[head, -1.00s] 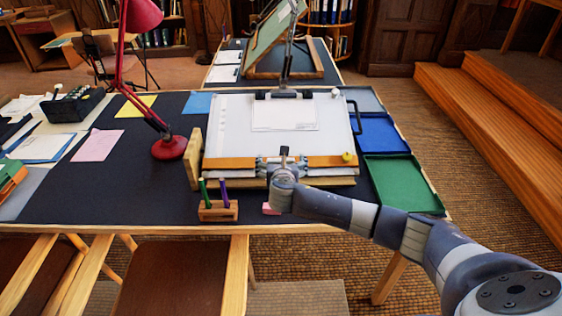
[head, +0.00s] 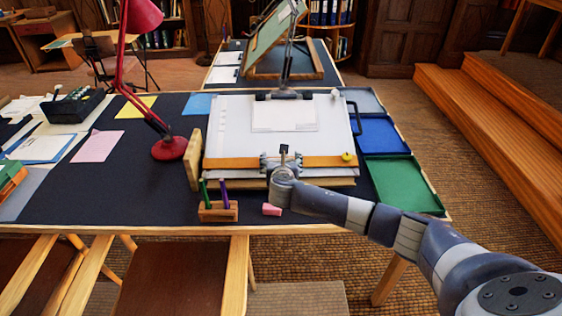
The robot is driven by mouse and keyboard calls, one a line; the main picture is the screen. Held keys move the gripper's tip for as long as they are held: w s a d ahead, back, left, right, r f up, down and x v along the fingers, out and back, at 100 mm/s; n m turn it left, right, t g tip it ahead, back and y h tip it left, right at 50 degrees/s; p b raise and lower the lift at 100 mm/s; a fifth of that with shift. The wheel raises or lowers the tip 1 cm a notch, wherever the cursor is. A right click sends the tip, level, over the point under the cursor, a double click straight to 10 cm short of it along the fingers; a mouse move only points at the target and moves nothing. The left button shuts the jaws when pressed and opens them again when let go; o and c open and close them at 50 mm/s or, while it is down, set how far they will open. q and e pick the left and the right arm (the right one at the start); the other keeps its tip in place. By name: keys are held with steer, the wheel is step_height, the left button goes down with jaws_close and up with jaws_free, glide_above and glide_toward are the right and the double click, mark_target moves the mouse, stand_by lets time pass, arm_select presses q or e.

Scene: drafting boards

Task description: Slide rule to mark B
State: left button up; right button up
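The drafting board (head: 230,125) lies tilted on the dark table with a white sheet on it. A long orange-brown wooden strip (head: 325,162), which may be the rule, runs along its lower edge. My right gripper (head: 283,157) is over the middle of this strip, seen from behind. My wrist hides its fingertips, so I cannot tell whether they touch or grip the strip. No mark B can be made out. My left gripper is not in view.
A yellow knob (head: 347,157) sits at the board's lower right. Near the front are a pen holder (head: 218,212) and a pink block (head: 271,209). A red lamp (head: 170,149) stands left. Blue (head: 382,137) and green (head: 403,186) trays lie right.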

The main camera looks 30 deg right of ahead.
steer(key=w+d+r, duration=0.1)
steer(key=w+d, duration=0.1)
steer(key=w, duration=0.2)
steer(key=w+d+r+b, duration=0.1)
steer(key=w+d+r, duration=0.1)
steer(key=w, duration=0.2)
steer(key=w+d+r, duration=0.2)
steer(key=w, duration=0.2)
steer(key=shift+w+b, duration=0.2)
steer(key=shift+b, duration=0.2)
steer(key=o, duration=1.5)
steer(key=shift+s+a+r, duration=0.1)
steer(key=shift+v, duration=5.85)
